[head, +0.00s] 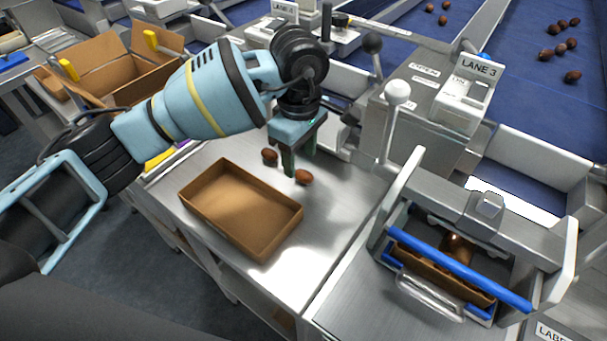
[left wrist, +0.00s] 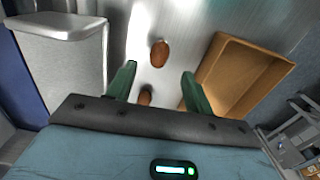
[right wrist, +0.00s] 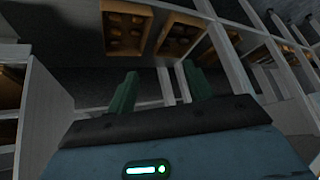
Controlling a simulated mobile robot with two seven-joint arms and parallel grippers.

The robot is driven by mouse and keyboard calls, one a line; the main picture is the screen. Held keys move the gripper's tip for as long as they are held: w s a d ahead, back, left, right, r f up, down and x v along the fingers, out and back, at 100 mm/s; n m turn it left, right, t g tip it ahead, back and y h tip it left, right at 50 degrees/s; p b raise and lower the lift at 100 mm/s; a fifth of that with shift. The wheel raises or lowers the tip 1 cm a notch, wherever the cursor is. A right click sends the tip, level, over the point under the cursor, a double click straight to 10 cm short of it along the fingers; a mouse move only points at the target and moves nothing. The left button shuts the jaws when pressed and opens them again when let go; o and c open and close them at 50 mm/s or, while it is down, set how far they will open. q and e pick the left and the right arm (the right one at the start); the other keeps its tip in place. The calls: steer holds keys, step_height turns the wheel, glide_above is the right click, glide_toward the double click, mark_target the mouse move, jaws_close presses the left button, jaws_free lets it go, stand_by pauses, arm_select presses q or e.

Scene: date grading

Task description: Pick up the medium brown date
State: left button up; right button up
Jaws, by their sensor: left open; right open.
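Two brown dates lie on the steel table near my left gripper (head: 298,160). In the head view, a reddish-brown date (head: 303,177) lies just in front of the fingers, and a darker brown date (head: 269,156) lies to their left. In the left wrist view, one date (left wrist: 159,53) lies beyond the fingertips and another (left wrist: 145,95) shows low between the fingers, partly hidden. I cannot tell for sure which is the medium brown one. My left gripper is open and empty, pointing down above the table. My right gripper (right wrist: 155,90) is open and empty, away from the table.
An empty brown tray (head: 243,245) sits in front of the dates. A white-knobbed lever (head: 397,93) and the Lane 3 machine (head: 462,105) stand to the right. A blue-barred frame (head: 460,268) is at the lower right. Blue conveyors (head: 510,90) carry more dates behind.

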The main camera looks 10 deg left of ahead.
mark_target(303, 172)
arm_select(q)
steer(key=shift+d+f, duration=0.15)
steer(key=shift+f, duration=1)
steer(key=shift+d+f, duration=0.1)
steer(key=shift+f, duration=1)
steer(key=c, duration=0.7)
